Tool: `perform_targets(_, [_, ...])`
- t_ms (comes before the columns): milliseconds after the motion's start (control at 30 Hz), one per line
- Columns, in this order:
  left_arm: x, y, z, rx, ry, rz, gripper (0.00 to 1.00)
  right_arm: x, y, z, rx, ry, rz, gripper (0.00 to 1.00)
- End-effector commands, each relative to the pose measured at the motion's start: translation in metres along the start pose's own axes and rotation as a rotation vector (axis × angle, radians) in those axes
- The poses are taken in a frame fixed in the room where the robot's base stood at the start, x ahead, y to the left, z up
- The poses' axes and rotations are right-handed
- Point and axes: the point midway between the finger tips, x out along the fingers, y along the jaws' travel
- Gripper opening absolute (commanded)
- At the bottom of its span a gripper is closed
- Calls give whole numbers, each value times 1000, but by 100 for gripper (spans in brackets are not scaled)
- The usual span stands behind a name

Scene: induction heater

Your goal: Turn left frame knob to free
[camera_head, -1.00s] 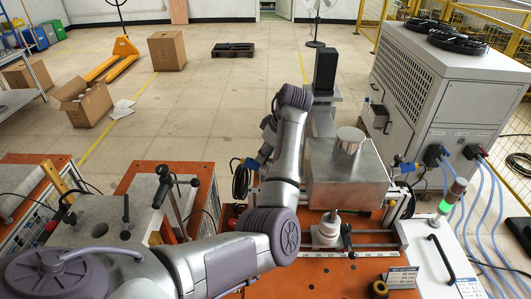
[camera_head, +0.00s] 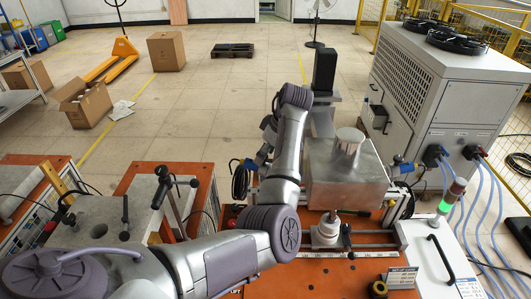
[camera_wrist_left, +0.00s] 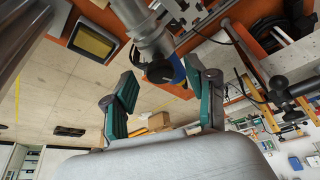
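My left gripper (camera_wrist_left: 162,84) is open in the left wrist view, with its two teal-padded fingers spread wide. A black and blue knob-like part (camera_wrist_left: 172,72) at the end of a grey cylindrical piece shows in the gap between the fingertips. I cannot tell whether the fingers touch it. In the head view my left arm reaches over the machine and bends down at the wrist; the gripper (camera_head: 266,140) there is mostly hidden behind the arm. A blue part (camera_head: 250,164), possibly the left frame knob, sits beside the wrist. My right gripper is not in view.
A metal box (camera_head: 347,180) stands on the frame right of my arm. A clamp handle (camera_head: 324,232) stands in front. A large white cooling unit (camera_head: 445,100) with blue hoses is at the right. A grey block with levers (camera_head: 105,215) is at the left.

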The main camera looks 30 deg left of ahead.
Motion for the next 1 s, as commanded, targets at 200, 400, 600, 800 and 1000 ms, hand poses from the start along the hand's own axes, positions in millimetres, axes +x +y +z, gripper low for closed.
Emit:
perform_targets(200, [-4,0,0,1,0,0,57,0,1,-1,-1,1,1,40])
perform_targets(400, [-34,1,0,1,1,4,57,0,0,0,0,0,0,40])
perform_targets(600, [-78,1,0,-1,1,3,57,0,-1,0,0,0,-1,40])
perform_targets(800, [-109,1,1,1,-1,2,57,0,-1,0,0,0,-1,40])
perform_targets(1000, [-120,0,1,1,0,-1,57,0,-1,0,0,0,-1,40])
